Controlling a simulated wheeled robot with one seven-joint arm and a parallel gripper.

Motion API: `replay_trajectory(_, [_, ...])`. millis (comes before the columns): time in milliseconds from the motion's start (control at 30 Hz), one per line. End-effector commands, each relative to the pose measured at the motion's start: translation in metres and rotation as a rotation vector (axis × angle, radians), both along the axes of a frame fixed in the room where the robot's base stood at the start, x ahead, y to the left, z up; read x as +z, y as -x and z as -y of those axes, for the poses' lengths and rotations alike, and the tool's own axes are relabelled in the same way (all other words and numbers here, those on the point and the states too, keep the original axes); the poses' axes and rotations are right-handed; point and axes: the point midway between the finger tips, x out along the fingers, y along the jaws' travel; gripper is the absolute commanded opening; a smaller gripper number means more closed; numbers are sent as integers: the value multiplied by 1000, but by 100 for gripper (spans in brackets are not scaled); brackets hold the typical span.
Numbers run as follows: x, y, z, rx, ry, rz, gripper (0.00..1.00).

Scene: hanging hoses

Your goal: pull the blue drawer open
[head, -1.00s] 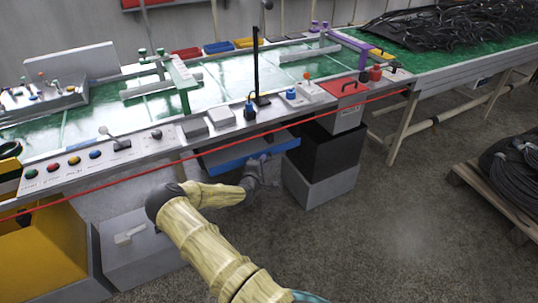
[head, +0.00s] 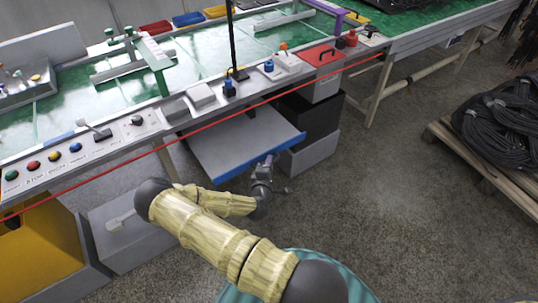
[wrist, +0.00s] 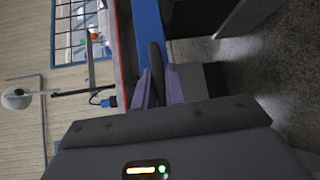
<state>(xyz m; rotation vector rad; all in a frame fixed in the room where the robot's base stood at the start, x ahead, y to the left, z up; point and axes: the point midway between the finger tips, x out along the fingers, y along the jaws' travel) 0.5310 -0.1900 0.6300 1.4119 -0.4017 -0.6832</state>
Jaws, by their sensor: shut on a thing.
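The blue drawer (head: 276,154) hangs under the bench and is pulled out, its grey inner floor showing behind the blue front edge. In the wrist view the blue front (wrist: 148,22) runs up the picture from my fingers. My gripper (head: 268,163) is at the middle of the drawer front. In the wrist view my gripper (wrist: 157,90) has its two purple fingers on either side of the dark bar handle (wrist: 156,62), shut on it. The far inside of the drawer is hidden under the bench.
A black box (head: 313,118) on a grey box (head: 313,153) stands right of the drawer. A red cord (head: 215,124) runs along the bench front. A yellow cabinet (head: 50,245) is at left. A pallet with black hoses (head: 500,125) is at right. The floor between is clear.

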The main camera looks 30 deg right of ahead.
Motion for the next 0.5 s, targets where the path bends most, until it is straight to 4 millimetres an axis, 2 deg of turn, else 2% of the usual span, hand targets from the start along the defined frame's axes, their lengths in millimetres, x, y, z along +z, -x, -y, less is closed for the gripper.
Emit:
replay_trajectory(200, [-1,10,-2,6,-2,-1,0])
replay_trajectory(500, [-1,10,-2,6,-2,-1,0])
